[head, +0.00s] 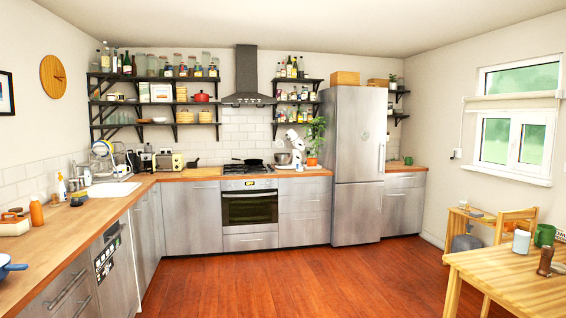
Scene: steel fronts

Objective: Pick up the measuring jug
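I cannot make out a measuring jug for certain. A pale cylindrical container (521,241) stands on the wooden table (490,276) at the lower right; it is too small to tell whether it is a jug. Another small green item (408,160) is on the counter right of the fridge. Neither of my grippers is in view.
A wooden counter (95,215) runs along the left wall to the oven (250,207) and steel fridge (357,165). The wooden floor (300,280) in the middle is clear.

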